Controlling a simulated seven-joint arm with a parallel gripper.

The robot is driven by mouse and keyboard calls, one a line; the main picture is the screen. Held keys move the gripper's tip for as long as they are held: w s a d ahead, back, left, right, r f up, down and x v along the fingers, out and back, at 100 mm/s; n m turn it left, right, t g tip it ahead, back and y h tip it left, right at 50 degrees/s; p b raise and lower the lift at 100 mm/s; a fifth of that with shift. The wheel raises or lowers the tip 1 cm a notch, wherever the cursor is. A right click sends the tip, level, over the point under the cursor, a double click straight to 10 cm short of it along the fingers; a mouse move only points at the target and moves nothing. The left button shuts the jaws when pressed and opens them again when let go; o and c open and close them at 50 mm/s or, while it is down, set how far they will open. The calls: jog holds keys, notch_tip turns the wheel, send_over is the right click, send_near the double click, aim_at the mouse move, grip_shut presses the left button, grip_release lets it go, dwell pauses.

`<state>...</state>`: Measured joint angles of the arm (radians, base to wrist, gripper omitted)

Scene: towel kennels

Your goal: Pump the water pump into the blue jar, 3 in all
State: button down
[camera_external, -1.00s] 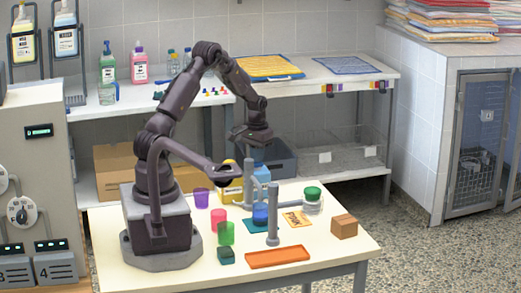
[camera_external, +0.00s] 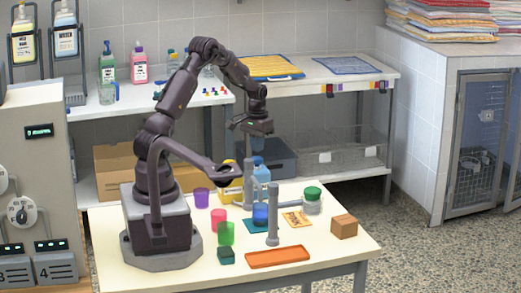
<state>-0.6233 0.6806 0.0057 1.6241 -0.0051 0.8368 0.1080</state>
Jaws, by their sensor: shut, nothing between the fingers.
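The blue jar (camera_external: 260,215) stands on a teal mat (camera_external: 249,227) on the table, just left of a grey post (camera_external: 273,220). A light-blue bottle-like thing (camera_external: 261,174), which looks like the water pump, stands behind it among grey posts that partly cover it. My gripper (camera_external: 257,146) is shut and empty, pointing down above the light-blue thing. The small picture does not show clearly whether its tips touch the top. The water level in the jar cannot be made out.
Purple (camera_external: 201,197), pink (camera_external: 218,219) and green (camera_external: 226,233) cups stand left of the jar. An orange tray (camera_external: 278,257) lies in front. A green-lidded jar (camera_external: 312,205), a printed card (camera_external: 296,219) and a brown box (camera_external: 344,227) are at right.

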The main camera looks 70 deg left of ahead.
aim_at(257, 158)
jog(key=shift+f, duration=0.15)
dwell(0.3)
jog(key=shift+f, duration=1.7)
jog(key=shift+r, duration=1.85)
jog(key=shift+f, duration=1.85)
jog(key=shift+r, duration=1.85)
